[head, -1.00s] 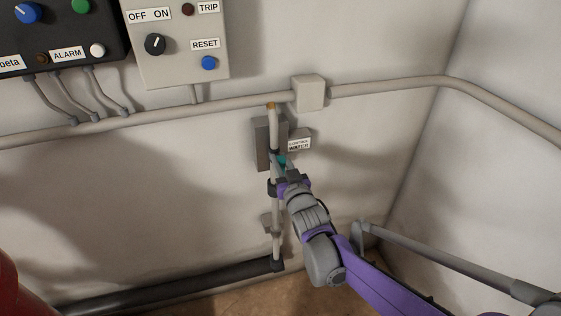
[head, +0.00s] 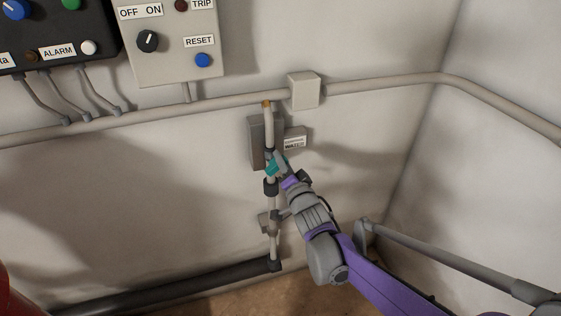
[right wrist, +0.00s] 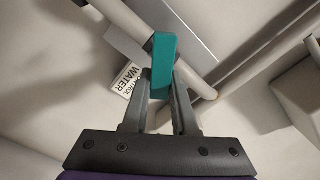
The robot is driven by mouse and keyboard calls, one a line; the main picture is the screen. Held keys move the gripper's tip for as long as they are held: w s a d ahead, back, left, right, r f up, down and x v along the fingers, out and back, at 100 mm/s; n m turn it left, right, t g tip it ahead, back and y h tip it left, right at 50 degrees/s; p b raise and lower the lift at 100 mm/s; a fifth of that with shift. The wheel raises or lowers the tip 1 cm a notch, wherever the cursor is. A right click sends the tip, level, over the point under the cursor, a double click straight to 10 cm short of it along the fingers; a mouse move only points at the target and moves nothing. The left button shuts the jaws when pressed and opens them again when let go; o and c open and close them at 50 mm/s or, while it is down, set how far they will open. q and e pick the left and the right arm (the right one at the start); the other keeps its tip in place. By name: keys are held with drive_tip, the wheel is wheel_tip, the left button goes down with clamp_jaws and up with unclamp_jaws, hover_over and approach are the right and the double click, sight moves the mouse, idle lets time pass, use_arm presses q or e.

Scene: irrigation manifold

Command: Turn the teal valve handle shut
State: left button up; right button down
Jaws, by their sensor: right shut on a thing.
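The teal valve handle (head: 275,165) sits on the thin vertical pipe (head: 271,208) on the back wall. In the right wrist view the handle (right wrist: 164,62) is a teal bar reaching between the two fingers. My right gripper (head: 282,167) comes up from the lower right and is shut on the handle; in the right wrist view its fingers (right wrist: 163,97) lie on both sides of it. The fingers partly hide the valve. My left gripper is not in view.
A grey box (head: 257,142) and a WATER label (head: 293,143) are by the valve. A horizontal conduit (head: 215,102) runs above, with a control panel (head: 170,40) over it. A dark pipe (head: 170,290) runs along the floor. A red object (head: 15,290) stands at lower left.

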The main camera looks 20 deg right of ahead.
drive_tip(key=m, duration=0.3)
drive_tip(key=shift+d+f+m+b, duration=0.15)
drive_tip(key=shift+f+m+b, duration=0.15)
drive_tip(key=shift+f+m, duration=0.1)
drive_tip(key=shift+f+m+b, duration=0.2)
drive_tip(key=shift+m+b, duration=0.15)
drive_tip(key=shift+m, duration=1.45)
drive_tip(key=c, duration=0.7)
unclamp_jaws()
drive_tip(key=s, duration=1.1)
drive_tip(key=shift+d+p, duration=0.25)
drive_tip(key=shift+p, duration=0.2)
